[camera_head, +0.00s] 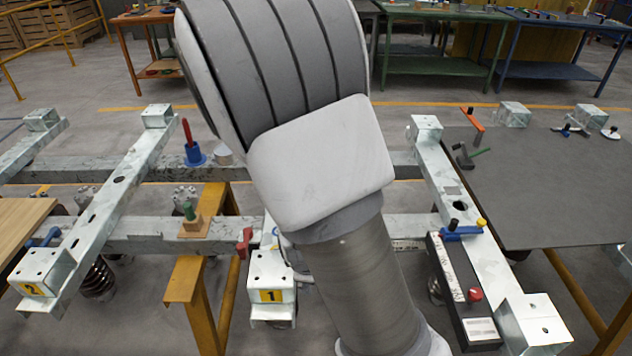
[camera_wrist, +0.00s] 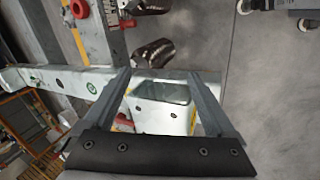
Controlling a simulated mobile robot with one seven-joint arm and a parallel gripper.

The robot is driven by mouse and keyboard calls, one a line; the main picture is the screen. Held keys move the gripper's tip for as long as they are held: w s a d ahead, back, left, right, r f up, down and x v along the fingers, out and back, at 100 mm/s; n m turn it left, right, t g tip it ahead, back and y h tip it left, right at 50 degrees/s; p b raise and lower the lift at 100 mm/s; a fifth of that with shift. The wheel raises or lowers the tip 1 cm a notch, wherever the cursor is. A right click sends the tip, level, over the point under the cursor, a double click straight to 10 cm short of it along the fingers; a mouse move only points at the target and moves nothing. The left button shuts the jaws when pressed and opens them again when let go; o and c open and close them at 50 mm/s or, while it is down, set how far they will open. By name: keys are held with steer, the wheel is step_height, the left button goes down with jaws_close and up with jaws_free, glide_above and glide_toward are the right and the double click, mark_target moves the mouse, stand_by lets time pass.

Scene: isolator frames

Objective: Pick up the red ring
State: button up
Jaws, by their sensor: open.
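In the wrist view a rounded red piece (camera_wrist: 79,9), possibly the red ring, sits at the top left edge, partly cut off. Another red piece (camera_wrist: 126,122) shows low beside my left finger, partly hidden. My gripper (camera_wrist: 158,73) is open and empty, its fingers spread over a pale metal block (camera_wrist: 163,117); the red piece at the top lies beyond and left of the fingertips. In the head view a small red piece (camera_head: 244,243) is by the block marked 1; I cannot tell if it is a ring. My arm hides my gripper there.
Pale metal frame beams (camera_head: 120,190) cross the floor with raised end blocks. A blue cup (camera_head: 195,155) holds a red-handled tool. A black control box (camera_head: 462,290) with a red button lies at the right, near a dark table (camera_head: 550,185). A coil spring (camera_wrist: 153,52) stands beyond my fingers.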

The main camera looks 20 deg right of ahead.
steer(key=w+d+f+n+t+h+b, duration=0.1)
steer(key=d+f+n+t+h, duration=0.15)
steer(key=d+f+n, duration=0.35)
steer(key=w+d+n+t+h+b, duration=0.2)
steer(key=w+n+t+b, duration=0.3)
steer(key=n, duration=0.6)
steer(key=shift+w+d+h+b, duration=0.35)
steer(key=shift+w+b, duration=0.3)
steer(key=shift+b, duration=0.25)
steer(key=b, duration=0.2)
steer(key=shift+w+d+f+b, duration=0.1)
steer(key=shift+w+d+b, duration=0.1)
steer(key=shift+b, duration=0.2)
steer(key=shift+d+r+b+x, duration=0.1)
steer(key=shift+b+x, duration=1.95)
steer(key=shift+x, duration=1.8)
steer(key=shift+d+r+b+x, duration=0.15)
steer(key=shift+b+x, duration=1.9)
steer(key=shift+x, duration=1.8)
